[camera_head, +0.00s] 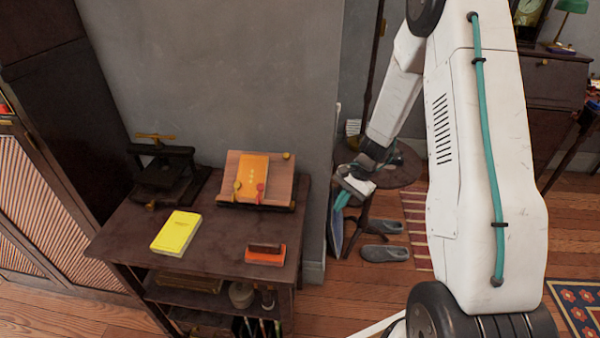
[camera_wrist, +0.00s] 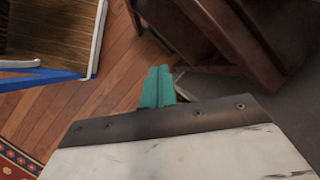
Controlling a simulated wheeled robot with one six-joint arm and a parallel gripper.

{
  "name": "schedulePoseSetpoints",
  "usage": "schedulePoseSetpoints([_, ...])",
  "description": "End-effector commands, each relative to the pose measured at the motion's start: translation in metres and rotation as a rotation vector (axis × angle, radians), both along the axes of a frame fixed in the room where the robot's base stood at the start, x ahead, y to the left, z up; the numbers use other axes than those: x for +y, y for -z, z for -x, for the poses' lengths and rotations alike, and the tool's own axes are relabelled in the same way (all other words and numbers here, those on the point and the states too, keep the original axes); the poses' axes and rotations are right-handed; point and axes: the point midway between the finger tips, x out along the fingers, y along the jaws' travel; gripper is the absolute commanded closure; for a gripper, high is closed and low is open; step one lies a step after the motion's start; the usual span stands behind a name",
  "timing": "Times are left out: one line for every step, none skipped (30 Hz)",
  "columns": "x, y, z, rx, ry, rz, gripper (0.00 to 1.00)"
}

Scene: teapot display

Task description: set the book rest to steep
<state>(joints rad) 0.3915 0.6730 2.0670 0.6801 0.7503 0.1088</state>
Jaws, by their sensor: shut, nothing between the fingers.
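The book rest (camera_head: 281,184) stands on the back right of the dark wooden table, leaning back, with an orange book (camera_head: 252,172) on it. A yellow knob (camera_head: 286,156) shows at its top right, and a yellow and a red piece show at its lower edge. I cannot tell its exact angle setting. My gripper (camera_head: 338,205) hangs right of the table, apart from the book rest, pointing down. In the wrist view its teal fingers (camera_wrist: 158,88) are together and empty, over floor and dark furniture.
A black press (camera_head: 163,172) stands at back left. A round stool (camera_head: 392,170) and grey slippers (camera_head: 384,253) are right of the table. The table's front middle is clear.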

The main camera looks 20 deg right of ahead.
Motion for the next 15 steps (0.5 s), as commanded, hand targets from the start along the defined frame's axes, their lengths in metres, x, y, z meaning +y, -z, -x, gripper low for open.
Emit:
schedulePoseSetpoints([0.000,0.010,0.003,0.020,0.101,-0.105,1.00])
schedulePoseSetpoints([0.002,0.013,0.002,0.019,0.160,-0.171,1.00])
schedulePoseSetpoints([0.004,0.014,-0.003,0.009,0.236,-0.257,1.00])
schedulePoseSetpoints([0.004,0.014,-0.008,-0.006,0.291,-0.318,1.00])
schedulePoseSetpoints([0.004,0.014,-0.014,-0.026,0.343,-0.376,1.00])
schedulePoseSetpoints([0.003,0.011,-0.023,-0.061,0.406,-0.446,1.00])
schedulePoseSetpoints([0.002,0.008,-0.031,-0.090,0.447,-0.492,1.00])
schedulePoseSetpoints([0.001,0.005,-0.039,-0.123,0.484,-0.534,1.00])
schedulePoseSetpoints([-0.001,0.000,-0.049,-0.169,0.525,-0.582,1.00])
schedulePoseSetpoints([-0.001,-0.005,-0.057,-0.202,0.548,-0.613,1.00])
schedulePoseSetpoints([-0.002,-0.011,-0.064,-0.237,0.566,-0.639,1.00])
schedulePoseSetpoints([-0.003,-0.019,-0.072,-0.283,0.584,-0.667,1.00])
schedulePoseSetpoints([-0.005,-0.024,-0.078,-0.315,0.594,-0.683,1.00])
schedulePoseSetpoints([-0.006,-0.029,-0.082,-0.341,0.602,-0.697,1.00])
schedulePoseSetpoints([-0.007,-0.034,-0.086,-0.374,0.605,-0.713,1.00])
